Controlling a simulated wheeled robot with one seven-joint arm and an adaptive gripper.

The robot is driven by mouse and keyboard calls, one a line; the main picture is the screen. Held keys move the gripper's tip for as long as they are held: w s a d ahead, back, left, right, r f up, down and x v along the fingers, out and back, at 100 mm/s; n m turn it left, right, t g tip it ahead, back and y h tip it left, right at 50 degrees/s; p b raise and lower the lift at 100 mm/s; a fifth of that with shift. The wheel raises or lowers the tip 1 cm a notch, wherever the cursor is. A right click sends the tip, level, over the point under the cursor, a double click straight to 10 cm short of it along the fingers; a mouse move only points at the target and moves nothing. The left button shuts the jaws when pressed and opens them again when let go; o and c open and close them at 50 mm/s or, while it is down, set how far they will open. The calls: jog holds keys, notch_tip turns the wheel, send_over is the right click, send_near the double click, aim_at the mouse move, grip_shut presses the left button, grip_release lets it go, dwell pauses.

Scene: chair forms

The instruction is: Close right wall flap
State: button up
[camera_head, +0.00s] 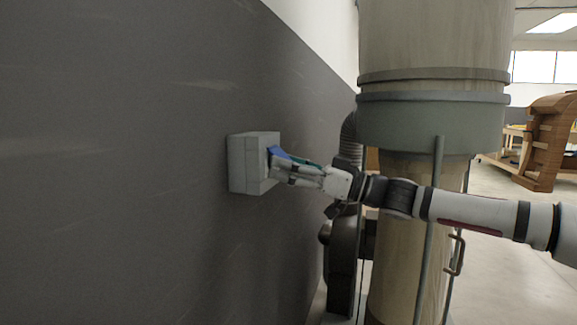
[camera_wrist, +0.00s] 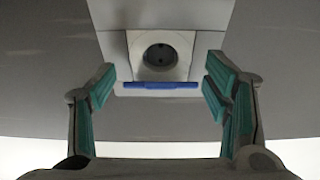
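A light grey box (camera_head: 240,165) is fixed to the dark wall. In the wrist view a blue flap (camera_wrist: 161,86) shows as a thin, nearly edge-on strip just below a round dark socket (camera_wrist: 160,56) in a pale square plate. The socket is uncovered, so the flap stands open. In the head view a bit of the blue flap (camera_head: 277,152) shows at the box's right face. My gripper (camera_head: 274,164) is at that face. In the wrist view my gripper (camera_wrist: 160,80) is open, its green-padded fingers on either side of the blue strip with gaps between.
The dark wall (camera_head: 120,160) fills the left side. A thick column (camera_head: 410,240) with pipes stands close behind my arm. A brown wooden piece (camera_head: 550,140) stands far right. Open floor (camera_head: 500,240) lies at the right.

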jog(key=v, duration=1.2)
